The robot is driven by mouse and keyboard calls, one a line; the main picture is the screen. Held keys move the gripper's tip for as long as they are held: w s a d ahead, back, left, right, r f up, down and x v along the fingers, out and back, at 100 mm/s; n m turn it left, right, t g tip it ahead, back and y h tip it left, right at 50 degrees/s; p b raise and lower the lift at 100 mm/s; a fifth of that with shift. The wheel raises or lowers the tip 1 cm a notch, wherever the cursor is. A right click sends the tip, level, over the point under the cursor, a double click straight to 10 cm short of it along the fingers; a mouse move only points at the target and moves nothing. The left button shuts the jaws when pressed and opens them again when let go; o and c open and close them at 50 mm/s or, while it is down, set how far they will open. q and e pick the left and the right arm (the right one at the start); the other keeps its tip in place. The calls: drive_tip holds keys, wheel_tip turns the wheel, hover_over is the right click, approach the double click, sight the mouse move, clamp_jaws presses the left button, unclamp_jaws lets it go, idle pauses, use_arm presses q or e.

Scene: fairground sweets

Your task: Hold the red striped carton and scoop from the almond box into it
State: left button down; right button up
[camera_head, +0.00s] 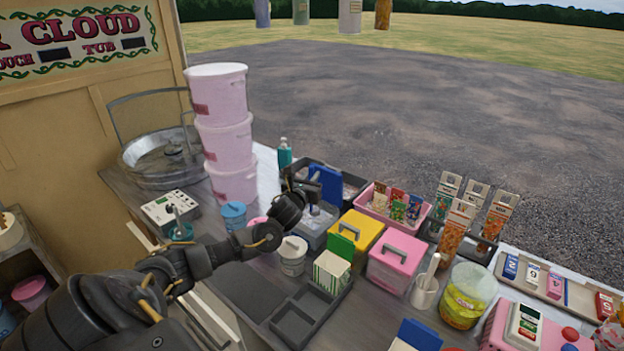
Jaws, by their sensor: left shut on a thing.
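My left gripper (312,194) reaches in from the left, over a grey open bin (318,227) in the middle of the counter. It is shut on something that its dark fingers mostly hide. A blue upright piece (328,184) is right at the fingers; I cannot tell whether it is the held thing or stands behind. No red striped carton can be made out. A green striped carton (331,271) stands in a dark divided tray (292,327). I cannot tell which container is the almond box. My right gripper is out of view.
Yellow (362,232) and pink (396,262) lidded boxes stand right of the bin. Stacked pink tubs (226,135) and a metal pan (150,178) are at the back left. A white lidded pot (292,257) is near my forearm. The tray's front compartments are empty.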

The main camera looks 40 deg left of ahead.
sight(311, 166)
use_arm(q)
drive_tip(key=shift+r+p, duration=1.75)
drive_tip(key=shift+r, duration=0.65)
drive_tip(key=shift+f, duration=0.1)
